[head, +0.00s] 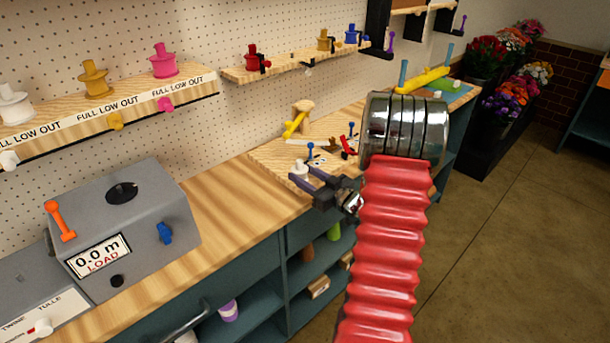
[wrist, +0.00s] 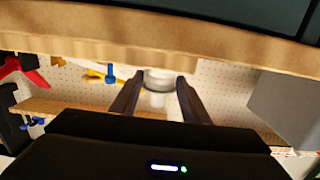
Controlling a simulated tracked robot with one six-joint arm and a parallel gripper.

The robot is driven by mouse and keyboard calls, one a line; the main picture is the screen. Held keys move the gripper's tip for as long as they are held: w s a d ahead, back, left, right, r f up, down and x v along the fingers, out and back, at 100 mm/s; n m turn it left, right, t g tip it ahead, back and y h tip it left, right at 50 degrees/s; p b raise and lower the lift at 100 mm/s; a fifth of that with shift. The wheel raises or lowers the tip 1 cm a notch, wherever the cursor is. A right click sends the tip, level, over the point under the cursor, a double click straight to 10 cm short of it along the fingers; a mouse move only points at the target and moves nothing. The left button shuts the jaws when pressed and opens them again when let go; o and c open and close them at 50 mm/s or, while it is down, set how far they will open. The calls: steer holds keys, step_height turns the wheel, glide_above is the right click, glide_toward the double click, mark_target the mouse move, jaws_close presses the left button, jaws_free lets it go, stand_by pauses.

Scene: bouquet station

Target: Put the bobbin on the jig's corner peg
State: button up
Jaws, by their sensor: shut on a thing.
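A small white bobbin (head: 299,169) is between the fingers of my gripper (head: 304,182) in the head view, beside the front edge of a raised wooden board. In the wrist view the bobbin (wrist: 158,79) sits between the fingertips of my gripper (wrist: 160,84), which are shut on it. The wooden board (head: 268,154) seems to be the jig. It bears upright blue pegs (head: 310,150), one close behind the bobbin. A blue peg (wrist: 110,73) also shows left of the fingers in the wrist view. I cannot tell which peg is the corner peg.
A red clamp (head: 348,147) and a wooden mushroom-shaped piece with a yellow handle (head: 296,123) are on the board. A grey load box (head: 122,225) stands left on the bench. Shelves above hold coloured bobbins (head: 163,61). The bench between box and board is clear.

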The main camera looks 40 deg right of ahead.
steer(key=o, duration=1)
steer(key=s, duration=1.2)
steer(key=shift+d+r, duration=0.15)
steer(key=shift+r, duration=0.2)
steer(key=shift+w, duration=0.1)
